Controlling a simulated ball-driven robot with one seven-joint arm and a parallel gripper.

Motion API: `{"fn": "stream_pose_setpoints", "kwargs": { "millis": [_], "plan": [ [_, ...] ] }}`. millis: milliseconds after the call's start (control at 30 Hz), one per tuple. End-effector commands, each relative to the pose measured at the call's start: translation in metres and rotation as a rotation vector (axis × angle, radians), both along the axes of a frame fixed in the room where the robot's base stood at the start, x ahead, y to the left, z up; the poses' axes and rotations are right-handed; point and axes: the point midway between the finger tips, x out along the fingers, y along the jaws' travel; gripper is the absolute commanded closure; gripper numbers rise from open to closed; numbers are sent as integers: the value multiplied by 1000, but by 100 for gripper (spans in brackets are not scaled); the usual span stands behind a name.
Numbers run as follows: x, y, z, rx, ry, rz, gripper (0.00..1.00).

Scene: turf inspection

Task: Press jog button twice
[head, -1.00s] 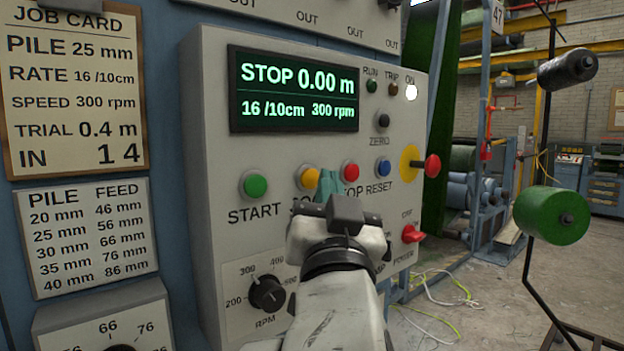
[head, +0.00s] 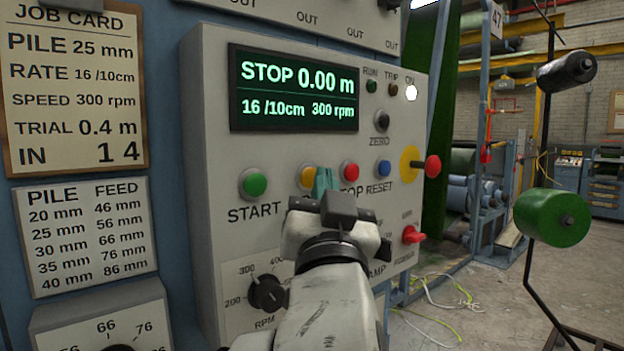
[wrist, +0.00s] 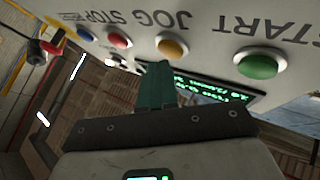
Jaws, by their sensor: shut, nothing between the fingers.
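The yellow jog button (head: 308,176) sits on the grey control panel between the green start button (head: 255,184) and the red stop button (head: 349,171). My gripper (head: 324,181) has its teal fingers shut and empty, in front of the panel, partly covering the jog button's right side and its label. In the wrist view the jog button (wrist: 172,47) shows whole, with the JOG label readable upside down, and the fingertips (wrist: 155,66) are close to it. Contact cannot be told. The display (head: 293,92) reads STOP 0.00 m, 16 /10cm, 300 rpm.
The blue reset button (head: 384,168) and a red knob on a yellow disc (head: 431,166) are to the right. A red power switch (head: 412,235) and an RPM dial (head: 267,293) are lower. A job card (head: 75,85) hangs at left. The white ON lamp (head: 411,92) is lit.

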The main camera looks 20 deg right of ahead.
Motion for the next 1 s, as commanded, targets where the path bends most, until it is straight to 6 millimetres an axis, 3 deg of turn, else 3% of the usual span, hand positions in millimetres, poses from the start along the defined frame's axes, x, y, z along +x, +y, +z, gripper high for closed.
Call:
{"fn": "stream_pose_setpoints", "kwargs": {
  "millis": [1000],
  "plan": [
    [10,3,0,0,1,0,100]
  ]
}}
